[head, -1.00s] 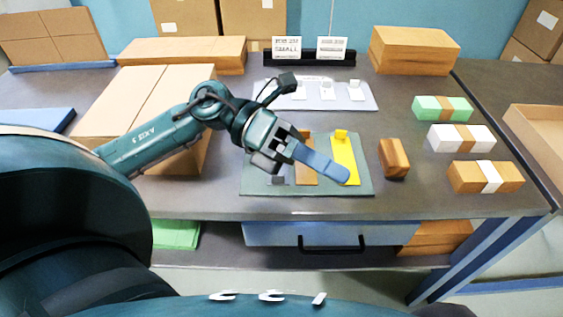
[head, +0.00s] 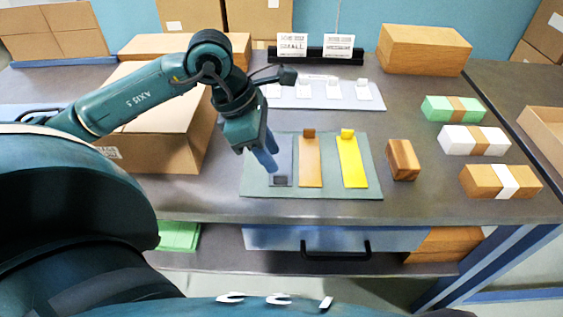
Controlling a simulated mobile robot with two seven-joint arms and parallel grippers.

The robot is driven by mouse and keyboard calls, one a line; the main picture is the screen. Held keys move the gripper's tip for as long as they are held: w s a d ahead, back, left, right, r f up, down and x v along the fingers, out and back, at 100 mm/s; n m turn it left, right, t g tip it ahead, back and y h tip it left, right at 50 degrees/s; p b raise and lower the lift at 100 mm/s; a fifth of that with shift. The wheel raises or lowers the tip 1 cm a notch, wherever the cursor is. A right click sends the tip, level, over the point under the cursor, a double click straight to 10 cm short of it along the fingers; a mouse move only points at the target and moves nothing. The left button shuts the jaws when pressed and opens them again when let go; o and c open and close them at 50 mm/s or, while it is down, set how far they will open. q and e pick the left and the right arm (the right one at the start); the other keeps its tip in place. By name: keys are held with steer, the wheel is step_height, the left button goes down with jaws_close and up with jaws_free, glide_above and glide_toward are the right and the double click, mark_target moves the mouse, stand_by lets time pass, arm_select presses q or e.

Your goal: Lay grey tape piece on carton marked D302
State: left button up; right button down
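The grey tape piece (head: 284,174) lies on the green-grey mat (head: 260,191), at the left of a tan strip and a yellow strip. A dark patch shows at its near end. My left gripper (head: 267,161) points down with its blue fingers over the far end of the grey piece and hides part of it. I cannot tell whether the fingers touch it or how far apart they are. A large brown carton (head: 180,140) stands left of the mat, partly behind my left arm. Its small printed mark is too small to read. My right gripper is not in view.
The tan strip (head: 310,168) and yellow strip (head: 353,167) lie close by. A brown block (head: 402,160) stands right of the mat. A pale board (head: 320,100) with small white items lies behind. Banded green, white and brown packs (head: 500,181) line the right side.

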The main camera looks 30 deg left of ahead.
mark_target(285, 183)
arm_select(q)
steer(key=x, duration=0.5)
steer(key=shift+s+f, duration=0.2)
steer(key=shift+s, duration=0.05)
jaws_close()
